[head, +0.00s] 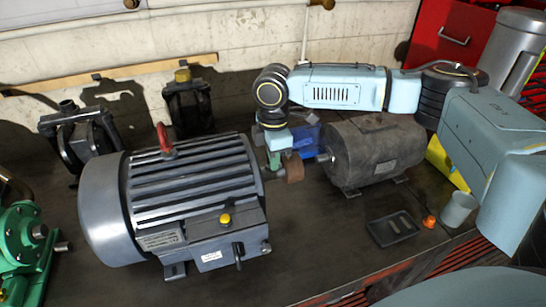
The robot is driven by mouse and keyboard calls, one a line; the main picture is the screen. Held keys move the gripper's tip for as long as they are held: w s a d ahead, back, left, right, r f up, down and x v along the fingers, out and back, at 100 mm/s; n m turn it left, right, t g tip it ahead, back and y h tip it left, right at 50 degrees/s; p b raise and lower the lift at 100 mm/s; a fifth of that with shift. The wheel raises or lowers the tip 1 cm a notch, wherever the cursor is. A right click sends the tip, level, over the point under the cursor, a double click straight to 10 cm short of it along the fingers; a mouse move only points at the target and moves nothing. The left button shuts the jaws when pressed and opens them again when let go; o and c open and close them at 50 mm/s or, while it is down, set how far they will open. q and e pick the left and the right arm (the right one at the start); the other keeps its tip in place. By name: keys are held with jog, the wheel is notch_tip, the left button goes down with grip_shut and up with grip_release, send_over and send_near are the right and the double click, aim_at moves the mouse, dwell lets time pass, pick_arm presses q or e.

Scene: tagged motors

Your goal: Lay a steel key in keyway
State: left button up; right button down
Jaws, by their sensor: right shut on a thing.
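My right arm reaches in from the right, and its gripper (275,166) points down beside the shaft end of the large grey finned motor (190,190). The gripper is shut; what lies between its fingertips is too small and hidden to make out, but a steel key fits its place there. The motor's shaft and its keyway are mostly hidden by the gripper. A small dark tray (379,236) with thin, light, key-like bars in it lies at the right. My left gripper is out of view.
A rusty brown cylinder (295,168) is close beside the gripper. A dark grey motor (375,150) stands to its right, a blue object (307,137) behind. A grey cup (458,209) and an orange piece (429,221) are near the tray. A green machine (25,245) stands far left. The front middle is clear.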

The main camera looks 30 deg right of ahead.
jog(key=c, duration=1.4)
grip_release()
jog(key=shift+c, duration=0.2)
jog(key=shift+r, duration=0.1)
notch_tip(320, 180, up, 13)
jog(key=shift+s+r, duration=0.15)
